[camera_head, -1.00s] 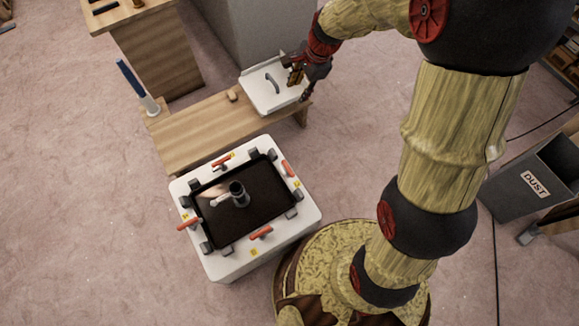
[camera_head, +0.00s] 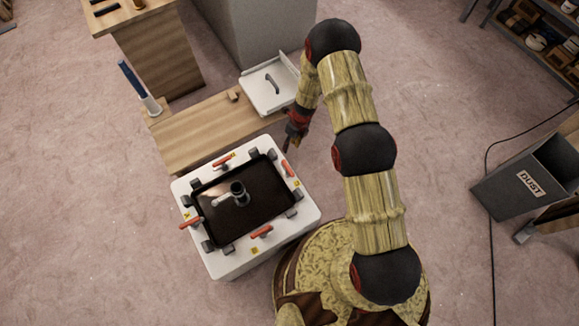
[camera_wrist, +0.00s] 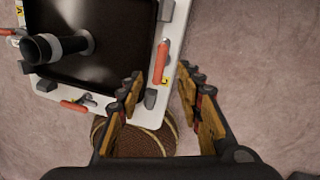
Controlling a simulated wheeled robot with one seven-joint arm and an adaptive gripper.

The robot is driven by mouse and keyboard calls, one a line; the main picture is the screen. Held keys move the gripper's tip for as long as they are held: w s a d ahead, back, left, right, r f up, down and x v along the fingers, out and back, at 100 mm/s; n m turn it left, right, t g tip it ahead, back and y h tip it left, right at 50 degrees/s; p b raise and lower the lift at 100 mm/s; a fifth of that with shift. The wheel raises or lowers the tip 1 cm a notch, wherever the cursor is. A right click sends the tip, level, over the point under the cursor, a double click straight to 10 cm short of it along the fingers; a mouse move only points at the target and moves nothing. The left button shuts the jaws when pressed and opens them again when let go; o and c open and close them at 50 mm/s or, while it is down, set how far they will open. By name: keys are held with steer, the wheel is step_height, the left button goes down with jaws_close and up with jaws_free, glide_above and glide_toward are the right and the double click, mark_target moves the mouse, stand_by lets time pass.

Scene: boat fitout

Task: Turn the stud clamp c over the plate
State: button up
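A dark glossy plate (camera_head: 262,204) lies on the white box (camera_head: 233,266). It shows in the wrist view (camera_wrist: 115,50). Orange-handled clamps sit around it: far (camera_head: 223,162), right (camera_head: 288,168), near (camera_head: 262,232) and left (camera_head: 190,223). All four handles appear on the white rim. Yellow labels stand beside them, but their letters are too small to read, so I cannot tell which is c. My gripper (camera_head: 289,146) is just beyond the box's right corner. In the wrist view my gripper (camera_wrist: 163,85) is open and empty, with one orange handle (camera_wrist: 160,62) ahead of its fingers.
A dark upright fitting (camera_head: 238,190) stands on the plate. Black blocks surround the plate. A grey dust bin (camera_head: 515,185) stands at right. Floor between is open.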

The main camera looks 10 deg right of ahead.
mark_target(289, 168)
steer(key=s+f, duration=0.1)
steer(key=f, duration=0.4)
steer(key=s+f+m+b, duration=0.1)
steer(key=f, duration=0.4)
steer(key=s+a+f+m+b, duration=0.1)
steer(key=f, duration=0.4)
steer(key=shift+s+f, duration=0.1)
steer(key=shift+s, duration=0.3)
steer(key=shift+c, duration=0.8)
steer(key=c, duration=0.8)
